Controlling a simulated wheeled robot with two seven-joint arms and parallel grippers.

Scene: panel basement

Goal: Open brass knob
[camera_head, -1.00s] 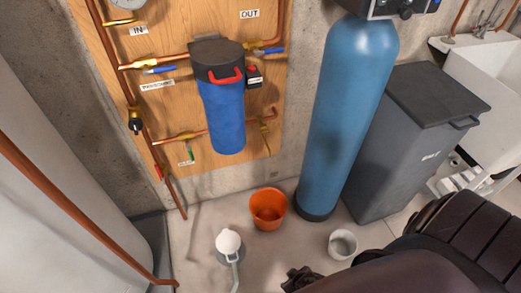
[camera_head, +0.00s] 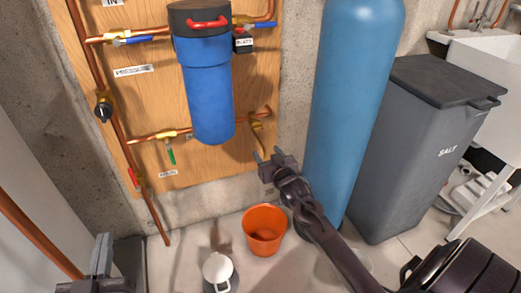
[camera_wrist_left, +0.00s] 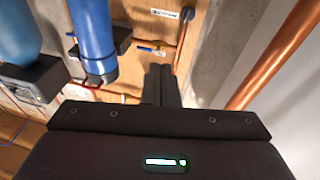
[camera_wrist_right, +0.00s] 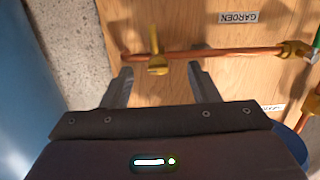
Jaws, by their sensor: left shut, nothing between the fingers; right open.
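The brass knob (camera_head: 257,128) sits at the right end of the lower copper pipe on the wooden panel, with a short brass piece hanging down. In the right wrist view the brass knob (camera_wrist_right: 157,63) appears between my fingertips in the picture; I cannot tell how far beyond them it is. My right gripper (camera_head: 268,157) is open and empty, just below the knob in the head view; it also shows in the right wrist view (camera_wrist_right: 160,75). My left gripper (camera_head: 102,243) is shut and empty at the lower left; it also shows in the left wrist view (camera_wrist_left: 159,70).
A blue filter housing (camera_head: 208,90) hangs left of the knob. A tall blue tank (camera_head: 355,100) stands right of it, close to my right arm. A grey salt bin (camera_head: 420,150) stands further right.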

